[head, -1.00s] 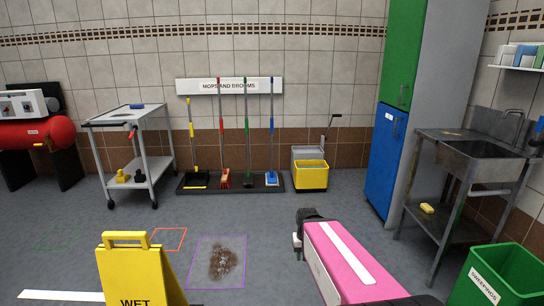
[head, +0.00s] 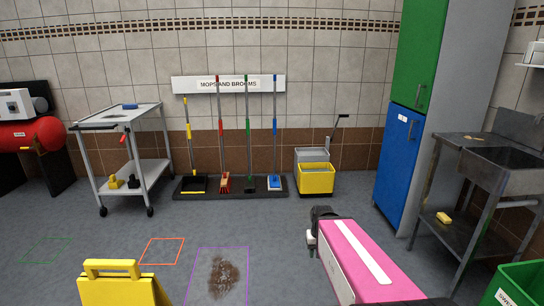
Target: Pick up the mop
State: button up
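The mop (head: 275,128) has a long blue-topped handle and a flat blue-and-white head. It stands upright at the right end of a black floor rack (head: 210,193) against the back wall. Beside it stand a green-handled tool (head: 249,130), a red-handled broom (head: 221,130) and a yellow-handled tool (head: 188,132). My pink arm reaches in from the bottom right. The dark end of it, with my gripper (head: 317,229), is low in the foreground, well short of the mop. Its fingers cannot be made out, and I see nothing held.
A yellow wringer bucket (head: 317,178) stands right of the rack. A trolley (head: 148,165) is at left, a blue-green cabinet (head: 397,150) and steel sink (head: 495,165) at right. A yellow sign (head: 120,288) and brown stain (head: 223,277) are in front. The floor before the rack is clear.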

aim_at(274, 184)
jog(key=i+j+z, duration=0.3)
jog(key=i, duration=0.85)
jog(key=i+j+z, duration=0.35)
jog(key=i+j, duration=0.45)
jog(key=i, duration=0.3)
jog(key=i+j+z, duration=0.3)
jog(key=i+j, duration=0.7)
